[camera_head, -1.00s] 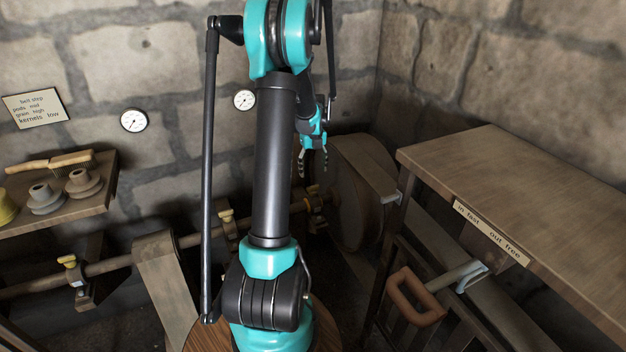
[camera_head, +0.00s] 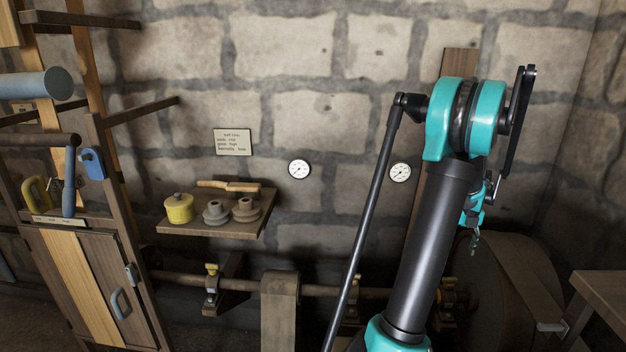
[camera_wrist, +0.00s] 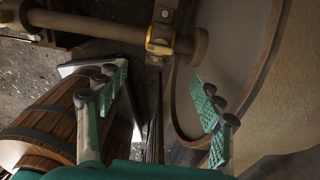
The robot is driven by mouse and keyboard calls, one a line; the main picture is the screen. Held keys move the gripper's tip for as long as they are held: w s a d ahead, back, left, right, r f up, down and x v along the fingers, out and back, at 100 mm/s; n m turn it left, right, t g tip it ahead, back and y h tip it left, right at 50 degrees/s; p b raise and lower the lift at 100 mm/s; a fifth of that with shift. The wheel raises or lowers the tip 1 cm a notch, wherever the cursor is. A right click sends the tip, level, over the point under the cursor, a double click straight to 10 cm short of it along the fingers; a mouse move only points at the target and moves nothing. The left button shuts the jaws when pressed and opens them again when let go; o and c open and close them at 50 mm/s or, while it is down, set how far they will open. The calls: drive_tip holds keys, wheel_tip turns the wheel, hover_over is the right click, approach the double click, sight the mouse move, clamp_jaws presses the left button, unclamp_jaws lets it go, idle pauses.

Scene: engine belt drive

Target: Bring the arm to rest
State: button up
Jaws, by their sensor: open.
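My gripper (camera_wrist: 160,115) is open and empty in the wrist view, its two textured green fingers spread apart. It points down toward the floor beside a large round wheel (camera_wrist: 225,85) and a horizontal shaft (camera_wrist: 95,28) with a yellow-topped bearing (camera_wrist: 160,42). In the head view my gripper (camera_head: 474,238) is small and partly hidden behind my own upper arm. It hangs in front of the large drum (camera_head: 500,285) near the stone wall. My arm stands raised with its elbow high.
A wall shelf (camera_head: 215,230) holds a yellow pot (camera_head: 179,208), grey pulleys (camera_head: 215,212) and a brush (camera_head: 228,186). A wooden rack and cabinet (camera_head: 85,280) stand left. A table corner (camera_head: 605,295) shows at right. A wooden barrel (camera_wrist: 50,130) is close to the fingers in the wrist view.

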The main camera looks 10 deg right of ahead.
drive_tip(key=w+a+r+n+t, duration=0.1)
drive_tip(key=a+n, duration=0.9)
drive_tip(key=a, duration=0.4)
drive_tip(key=w+a+r+n+t, duration=0.1)
drive_tip(key=a+r+n, duration=0.1)
drive_tip(key=a+n, duration=1)
drive_tip(key=s+a+f+n+t, duration=0.1)
drive_tip(key=s+a+f+n, duration=0.1)
drive_tip(key=s+a+n, duration=0.4)
drive_tip(key=s+a+f+n+t, duration=0.1)
drive_tip(key=s+a+f+n, duration=0.1)
drive_tip(key=s+a+n, duration=0.4)
drive_tip(key=a+n, duration=0.5)
drive_tip(key=a, duration=0.3)
drive_tip(key=shift+f+n, duration=0.15)
drive_tip(key=shift+n, duration=0.15)
